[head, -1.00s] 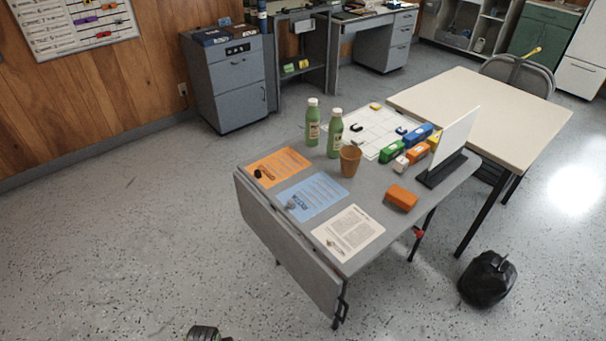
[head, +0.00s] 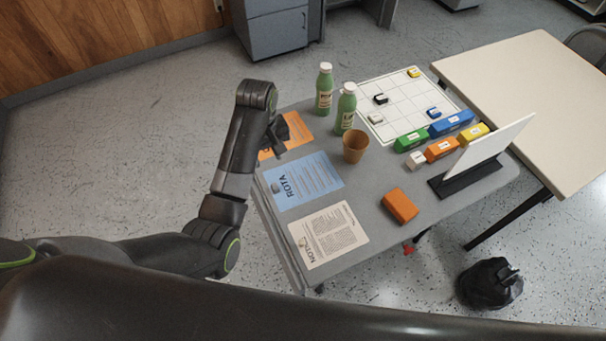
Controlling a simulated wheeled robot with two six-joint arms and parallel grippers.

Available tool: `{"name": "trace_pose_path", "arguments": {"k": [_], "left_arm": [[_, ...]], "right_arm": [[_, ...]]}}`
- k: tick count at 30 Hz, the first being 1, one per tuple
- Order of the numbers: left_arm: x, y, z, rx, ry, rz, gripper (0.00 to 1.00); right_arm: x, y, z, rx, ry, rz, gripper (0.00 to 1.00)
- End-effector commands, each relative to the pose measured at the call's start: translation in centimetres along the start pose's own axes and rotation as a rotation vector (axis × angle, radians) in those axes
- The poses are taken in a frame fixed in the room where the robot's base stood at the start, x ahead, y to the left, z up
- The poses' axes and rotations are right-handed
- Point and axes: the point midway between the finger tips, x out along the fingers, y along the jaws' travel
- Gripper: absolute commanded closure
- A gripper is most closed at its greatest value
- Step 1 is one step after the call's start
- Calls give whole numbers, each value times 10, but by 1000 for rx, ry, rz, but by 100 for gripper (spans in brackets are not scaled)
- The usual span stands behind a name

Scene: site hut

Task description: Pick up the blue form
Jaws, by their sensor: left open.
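The blue form (head: 312,174), printed "ROTA", lies flat on the grey folding table (head: 365,222). It lies between the orange form (head: 295,132) and the white notice (head: 331,236). My left gripper (head: 277,135) is over the orange form, just beyond the blue form's far edge, and covers part of the orange form. It is open and apart from the blue form. My right gripper is not in view.
Two green bottles (head: 324,90) and a brown cup (head: 355,147) stand behind the forms. An orange block (head: 400,205) lies to the right. A gridded white board (head: 395,98), several coloured boxes (head: 411,140) and an upright white panel (head: 490,145) fill the far right.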

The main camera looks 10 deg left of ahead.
Motion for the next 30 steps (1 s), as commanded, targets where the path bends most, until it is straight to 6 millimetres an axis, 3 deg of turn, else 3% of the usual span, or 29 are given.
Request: {"name": "trace_pose_path", "arguments": {"k": [5,12,17,23,30], "left_arm": [[41,0,1,1,-5,-4,58],[85,0,0,2,-3,-2,58],[99,1,0,2,-1,0,58],[106,2,0,2,-1,0,58],[131,8,-2,3,-2,-1,58]], "right_arm": [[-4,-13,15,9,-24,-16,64],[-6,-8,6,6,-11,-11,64],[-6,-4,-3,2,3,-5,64],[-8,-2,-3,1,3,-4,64],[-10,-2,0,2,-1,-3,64]]}}
